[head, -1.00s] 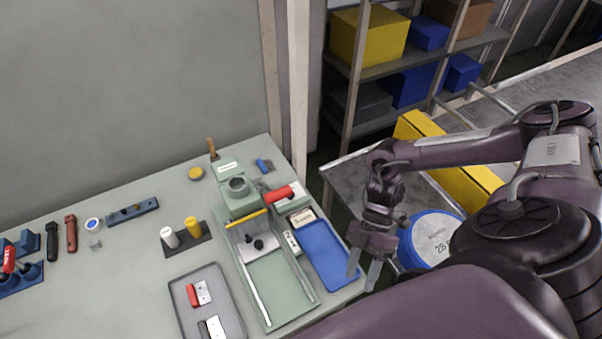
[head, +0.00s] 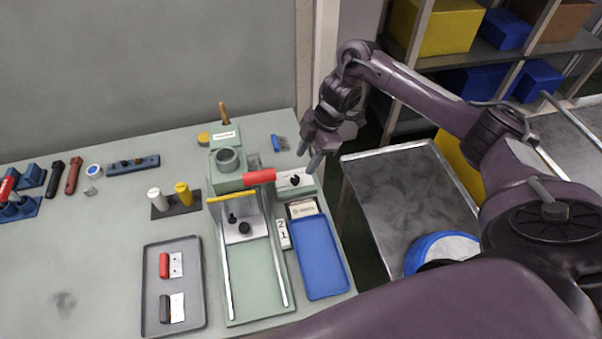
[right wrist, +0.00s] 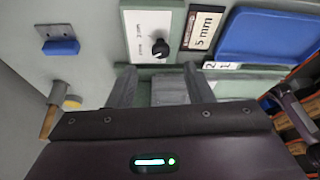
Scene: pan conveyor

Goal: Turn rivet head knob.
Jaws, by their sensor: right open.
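The black knob (head: 294,180) sits on a white panel (head: 306,186) at the right side of the green riveting machine (head: 227,182). In the right wrist view the knob (right wrist: 160,48) lies ahead, roughly centred between my fingers, and the white panel (right wrist: 138,20) has small lettering too small to read. My right gripper (head: 308,158) is open and empty, just above and beyond the panel in the head view, apart from the knob. Its two fingers (right wrist: 159,72) show spread in the wrist view. My left gripper is out of view.
A red handle (head: 259,177) stands close left of the knob. A "5 mm" sign (right wrist: 205,27) and a blue tray (head: 320,258) lie beside the panel. A blue item (head: 278,142) lies behind. A grey tray (head: 173,323) holds red- and black-handled parts.

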